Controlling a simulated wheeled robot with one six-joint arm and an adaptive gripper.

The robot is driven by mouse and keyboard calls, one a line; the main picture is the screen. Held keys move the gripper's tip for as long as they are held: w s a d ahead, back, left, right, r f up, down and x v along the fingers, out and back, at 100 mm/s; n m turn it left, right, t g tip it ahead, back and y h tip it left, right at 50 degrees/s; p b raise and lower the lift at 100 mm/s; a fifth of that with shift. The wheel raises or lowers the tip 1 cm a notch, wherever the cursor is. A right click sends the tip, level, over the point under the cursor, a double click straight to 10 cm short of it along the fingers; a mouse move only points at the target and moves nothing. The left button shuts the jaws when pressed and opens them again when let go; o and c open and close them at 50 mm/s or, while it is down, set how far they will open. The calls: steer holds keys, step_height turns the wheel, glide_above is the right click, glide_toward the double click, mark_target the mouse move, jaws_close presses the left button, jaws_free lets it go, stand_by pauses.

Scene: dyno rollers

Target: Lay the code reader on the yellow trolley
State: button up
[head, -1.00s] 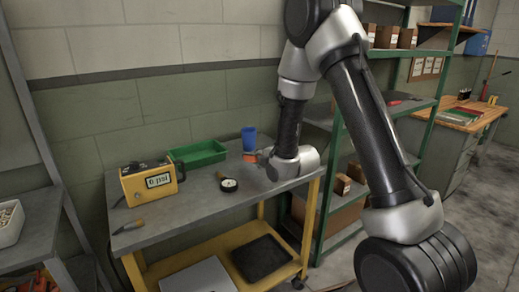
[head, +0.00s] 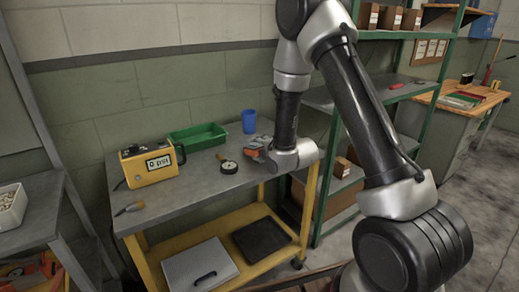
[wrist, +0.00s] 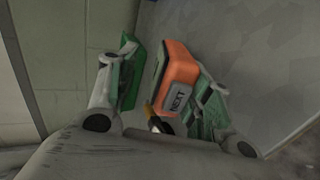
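The yellow trolley (head: 190,203) has a grey top and a lower shelf in a yellow frame. The code reader appears to be the orange body with a white "NEXT" label (wrist: 178,80) in the wrist view. It lies between the two fingers of my gripper (wrist: 165,90), which look closed around it. In the head view my gripper (head: 260,148) is over the right end of the trolley top, with a bit of orange at its fingers. Whether the reader touches the top I cannot tell. My gripper hides part of the reader.
The front middle is bare. A grey case (head: 200,266) and black tray (head: 262,239) fill the lower shelf.

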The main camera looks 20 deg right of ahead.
step_height(320, 180, up, 10)
stand_by(0.6)
stand_by(0.4)
steer(key=s+d+r, duration=0.1)
steer(key=s+r, duration=0.4)
steer(key=r, duration=0.2)
steer(key=shift+s+d, duration=0.2)
steer(key=shift+d, duration=0.2)
stand_by(0.4)
